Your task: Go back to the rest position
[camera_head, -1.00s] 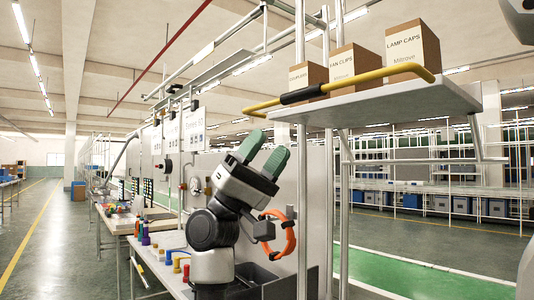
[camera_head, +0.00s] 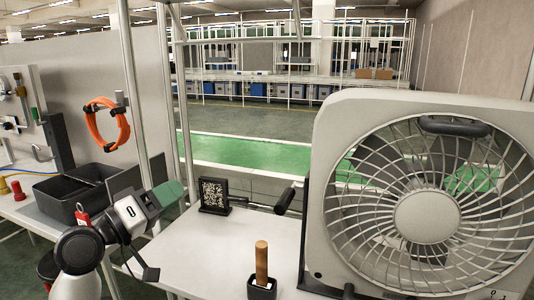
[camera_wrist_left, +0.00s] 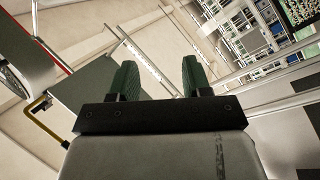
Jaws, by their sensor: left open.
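My left gripper (camera_head: 172,192) is at the left of the white worktop in the head view, green fingers pointing right. It is empty. In the left wrist view its two green fingers (camera_wrist_left: 160,78) stand apart with nothing between them. That view looks up past a grey panel towards the pale ceiling. My left arm comes in from the lower left, in front of the worktop's left edge. My right gripper is in neither view.
A large white fan (camera_head: 335,125) fills the right side. On the worktop (camera_head: 215,250) stand a black block with a square code (camera_head: 213,193) and a wooden handle (camera_head: 262,258) in a dark cup. Dark bins (camera_head: 62,190) and an orange coil (camera_head: 90,128) are left, beside metal posts.

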